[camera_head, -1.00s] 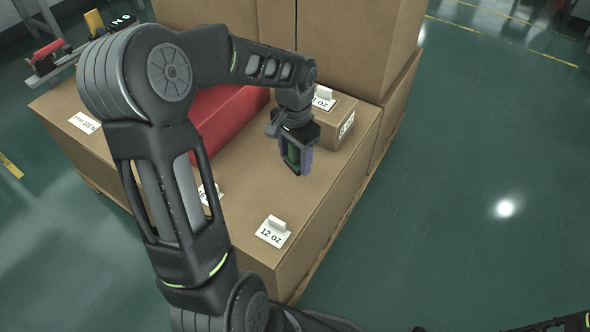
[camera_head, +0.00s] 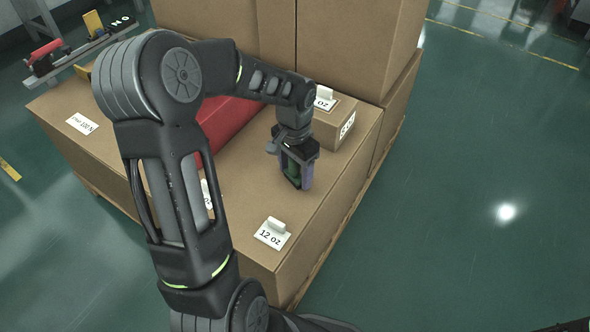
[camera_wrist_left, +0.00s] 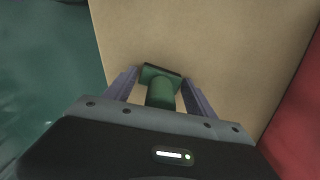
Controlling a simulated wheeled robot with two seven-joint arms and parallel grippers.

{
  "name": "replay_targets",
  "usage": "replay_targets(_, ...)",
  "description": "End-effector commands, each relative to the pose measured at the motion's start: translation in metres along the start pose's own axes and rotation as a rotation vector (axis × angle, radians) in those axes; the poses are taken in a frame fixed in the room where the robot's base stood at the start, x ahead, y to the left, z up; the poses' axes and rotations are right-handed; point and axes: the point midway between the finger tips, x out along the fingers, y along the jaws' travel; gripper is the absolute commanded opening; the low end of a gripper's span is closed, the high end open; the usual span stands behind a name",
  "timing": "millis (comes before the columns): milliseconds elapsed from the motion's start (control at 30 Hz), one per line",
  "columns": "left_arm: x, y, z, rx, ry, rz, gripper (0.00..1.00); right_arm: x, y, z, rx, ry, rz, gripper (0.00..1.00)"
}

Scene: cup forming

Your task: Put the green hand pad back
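The green hand pad (camera_head: 293,173) is between the purple fingers of my left gripper (camera_head: 298,182), over the bare cardboard top right of the red block. In the left wrist view the pad (camera_wrist_left: 160,88) shows a round green stem and a wider flat end, between the two fingers (camera_wrist_left: 160,82). The left gripper is shut on it, pointing down. The pad is low over the box top; I cannot tell whether it touches.
The large cardboard box (camera_head: 245,200) carries a red block (camera_head: 225,120), a small carton (camera_head: 335,123) close behind the gripper, and a "12 oz" label (camera_head: 270,235) in front. Tall boxes (camera_head: 360,40) stand behind. Bare cardboard surrounds the pad.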

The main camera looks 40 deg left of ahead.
Motion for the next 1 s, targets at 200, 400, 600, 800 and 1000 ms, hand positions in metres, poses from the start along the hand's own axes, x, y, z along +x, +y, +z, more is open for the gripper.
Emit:
replay_targets(200, 0.000, 0.000, 0.000, 0.000, 0.000, 0.000, 0.79, 0.000, 0.000, 0.000, 0.000, 0.000, 0.000, 0.36)
replay_targets(400, -0.001, 0.000, 0.000, 0.000, 0.000, 0.000, 0.79, 0.000, 0.000, 0.000, 0.000, 0.000, 0.000, 0.36)
replay_targets(600, -0.014, -0.001, -0.001, -0.001, 0.003, -0.001, 0.79, -0.005, -0.003, 0.001, -0.002, -0.003, -0.001, 0.36)
replay_targets(800, -0.049, -0.001, -0.001, -0.001, 0.004, -0.002, 0.79, -0.016, -0.009, 0.004, -0.006, -0.010, -0.005, 0.36)
replay_targets(1000, -0.091, 0.000, -0.001, 0.000, 0.003, -0.002, 0.79, -0.028, -0.017, 0.008, -0.011, -0.020, -0.010, 0.36)
